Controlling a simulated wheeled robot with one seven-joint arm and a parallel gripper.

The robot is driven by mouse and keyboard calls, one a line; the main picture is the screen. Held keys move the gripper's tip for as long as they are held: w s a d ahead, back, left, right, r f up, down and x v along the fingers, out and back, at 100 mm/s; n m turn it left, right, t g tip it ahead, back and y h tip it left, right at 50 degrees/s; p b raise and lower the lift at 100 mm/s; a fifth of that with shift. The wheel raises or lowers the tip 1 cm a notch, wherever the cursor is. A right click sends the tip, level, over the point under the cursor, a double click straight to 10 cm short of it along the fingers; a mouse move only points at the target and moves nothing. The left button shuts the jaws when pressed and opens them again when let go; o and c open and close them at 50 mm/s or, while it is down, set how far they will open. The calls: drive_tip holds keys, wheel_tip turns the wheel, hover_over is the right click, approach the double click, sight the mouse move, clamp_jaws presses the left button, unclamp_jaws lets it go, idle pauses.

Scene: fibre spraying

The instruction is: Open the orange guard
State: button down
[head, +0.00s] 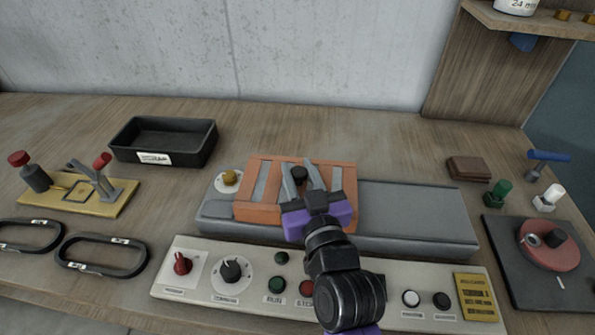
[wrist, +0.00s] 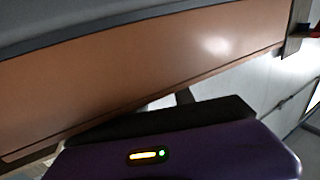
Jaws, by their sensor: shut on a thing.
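The orange guard (head: 257,211) sits over the left part of the grey machine bed in the head view, with grey slots on its top. The purple gripper body hides part of the guard's front right. In the wrist view, a broad orange face of the guard (wrist: 150,75) fills the upper left, close to my gripper's purple body. The fingertips are hidden there.
The grey bed (head: 420,210) is bare right of the guard. A control panel (head: 205,283) with knobs and buttons lies in front. A black tray (head: 165,142) and a yellow-based clamp fixture (head: 110,203) stand left. A red disc on a dark plate (head: 520,285) is right.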

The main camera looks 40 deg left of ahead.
drive_tip(key=w+d+b, duration=0.3)
drive_tip(key=d, duration=0.2)
drive_tip(key=w+d+b, duration=0.4)
drive_tip(key=d, duration=0.2)
drive_tip(key=w+d+b, duration=0.3)
drive_tip(key=d+b, duration=0.1)
drive_tip(key=d, duration=0.2)
drive_tip(key=shift+w+d+f, duration=0.1)
drive_tip(key=shift+w+f, duration=0.05)
drive_tip(key=shift+w, duration=0.15)
drive_tip(key=shift+w+d, duration=0.35)
drive_tip(key=shift+d, duration=0.25)
drive_tip(key=c, duration=1.1)
unclamp_jaws()
drive_tip(key=shift+s+d, duration=0.25)
drive_tip(key=shift+d, duration=0.15)
drive_tip(key=v, duration=0.7)
drive_tip(key=shift+a, duration=0.1)
